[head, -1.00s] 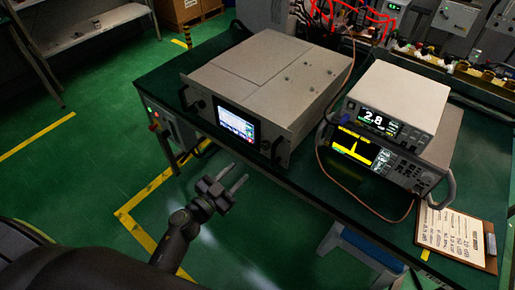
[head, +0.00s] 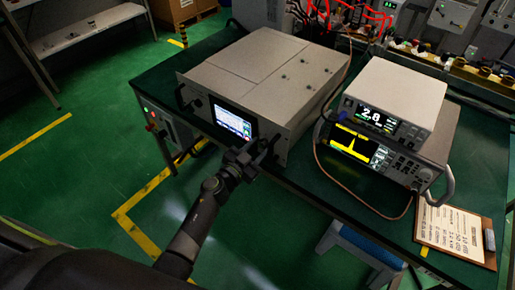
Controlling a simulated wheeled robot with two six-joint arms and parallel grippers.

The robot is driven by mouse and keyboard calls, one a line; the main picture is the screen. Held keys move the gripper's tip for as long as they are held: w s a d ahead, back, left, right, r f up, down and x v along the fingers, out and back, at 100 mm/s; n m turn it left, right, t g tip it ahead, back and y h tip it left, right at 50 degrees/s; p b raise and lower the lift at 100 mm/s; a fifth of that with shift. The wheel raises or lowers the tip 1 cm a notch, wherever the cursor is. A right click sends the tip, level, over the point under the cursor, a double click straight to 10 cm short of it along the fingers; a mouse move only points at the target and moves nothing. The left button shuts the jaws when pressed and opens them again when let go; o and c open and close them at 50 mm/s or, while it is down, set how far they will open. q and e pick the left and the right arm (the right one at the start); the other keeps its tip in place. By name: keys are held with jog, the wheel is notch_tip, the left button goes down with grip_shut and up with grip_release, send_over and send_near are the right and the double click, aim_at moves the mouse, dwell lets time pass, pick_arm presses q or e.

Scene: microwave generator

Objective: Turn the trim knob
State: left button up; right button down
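The generator is a large grey box (head: 262,70) on the green bench, with a lit screen (head: 232,122) in its front panel. My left gripper (head: 262,146) is at the panel's right part, just right of and below the screen. Its dark fingers blend with the panel, so I cannot tell how far apart they are or whether they touch anything. The trim knob cannot be made out; the gripper covers the panel area right of the screen. My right gripper is not in view.
Dark handles stand out at both panel ends; the left one (head: 181,97) is clear of the arm. Two stacked instruments, the upper one white (head: 400,90), stand to the right with a cable looping beside them. A clipboard (head: 455,232) lies at the right front.

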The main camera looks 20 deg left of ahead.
pick_arm(q)
jog(key=c, duration=0.7)
jog(key=shift+m, duration=1.4)
jog(key=m, duration=0.3)
jog(key=shift+m+p, duration=0.3)
jog(key=shift+p, duration=0.1)
jog(key=m, duration=0.5)
jog(key=shift+f, duration=0.1)
jog(key=m+b, duration=0.1)
jog(key=m, duration=0.4)
jog(key=shift+m, duration=0.4)
